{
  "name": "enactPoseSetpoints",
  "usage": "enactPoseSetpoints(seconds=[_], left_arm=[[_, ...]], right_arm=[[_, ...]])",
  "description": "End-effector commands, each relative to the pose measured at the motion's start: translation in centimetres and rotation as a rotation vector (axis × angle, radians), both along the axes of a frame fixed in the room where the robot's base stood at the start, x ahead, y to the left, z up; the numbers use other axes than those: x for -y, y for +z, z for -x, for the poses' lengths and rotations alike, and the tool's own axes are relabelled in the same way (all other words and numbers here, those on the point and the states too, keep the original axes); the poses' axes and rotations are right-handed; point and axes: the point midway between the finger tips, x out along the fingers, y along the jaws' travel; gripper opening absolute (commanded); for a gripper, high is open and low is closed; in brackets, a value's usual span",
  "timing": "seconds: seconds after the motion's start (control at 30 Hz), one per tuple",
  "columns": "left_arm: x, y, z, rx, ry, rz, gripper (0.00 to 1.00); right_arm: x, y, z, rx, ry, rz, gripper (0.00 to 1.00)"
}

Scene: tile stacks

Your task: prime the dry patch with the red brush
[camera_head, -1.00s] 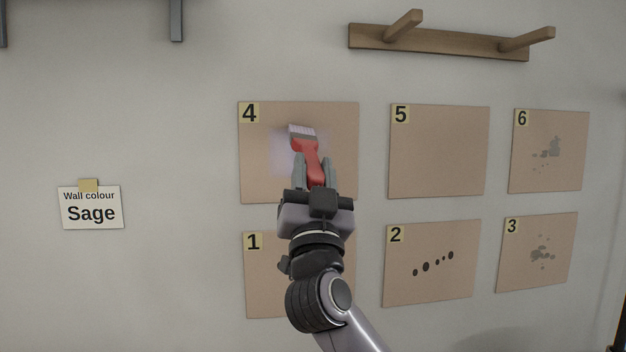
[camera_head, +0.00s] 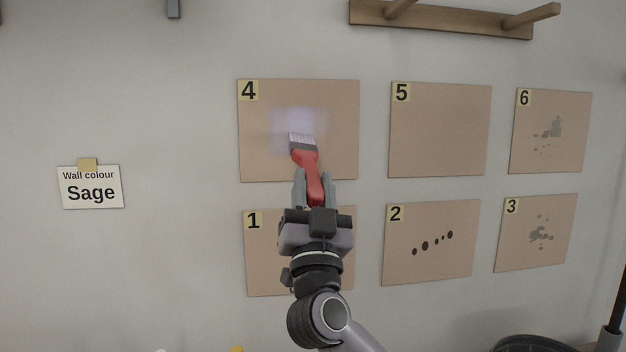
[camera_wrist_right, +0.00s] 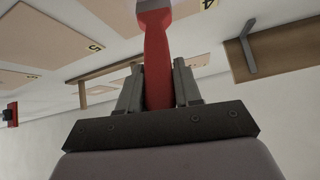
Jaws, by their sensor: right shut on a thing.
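My right gripper (camera_head: 314,190) is shut on the handle of the red brush (camera_head: 309,172), which also shows in the right wrist view (camera_wrist_right: 157,60). The brush points up, its pale bristles over the lower middle of patch 4 (camera_head: 342,130). Whether the bristles touch the wall I cannot tell. A pale lilac smear (camera_head: 300,120) lies on patch 4 around and above the bristles. Patch 5 (camera_head: 440,132) is plain tan. Patch 1 (camera_head: 264,265) is partly hidden behind my gripper. Patch 2 (camera_head: 430,270) has several dark spots. Patches 3 (camera_head: 535,250) and 6 (camera_head: 550,155) have grey blotches. My left gripper is out of view.
A wooden rack with pegs (camera_head: 440,18) juts from the wall above patches 5 and 6. A card reading "Wall colour Sage" (camera_head: 91,192) hangs at the left. A dark rounded thing (camera_head: 540,343) shows at the bottom right. The wall between is clear.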

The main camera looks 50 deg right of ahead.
Motion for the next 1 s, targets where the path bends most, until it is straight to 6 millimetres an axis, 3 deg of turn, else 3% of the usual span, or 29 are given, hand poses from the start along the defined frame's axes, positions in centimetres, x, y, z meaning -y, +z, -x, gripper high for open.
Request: enactPoseSetpoints(seconds=[0.47,0.73,1.0], left_arm=[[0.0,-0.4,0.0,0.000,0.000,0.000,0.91],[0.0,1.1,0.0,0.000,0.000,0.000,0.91],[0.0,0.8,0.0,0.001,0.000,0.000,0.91]], right_arm=[[-0.1,-3.0,0.1,-0.001,0.000,-0.001,0.00],[0.4,-1.2,0.5,0.000,0.001,0.001,0.00],[1.0,0.0,0.8,0.000,0.001,0.001,0.00]])
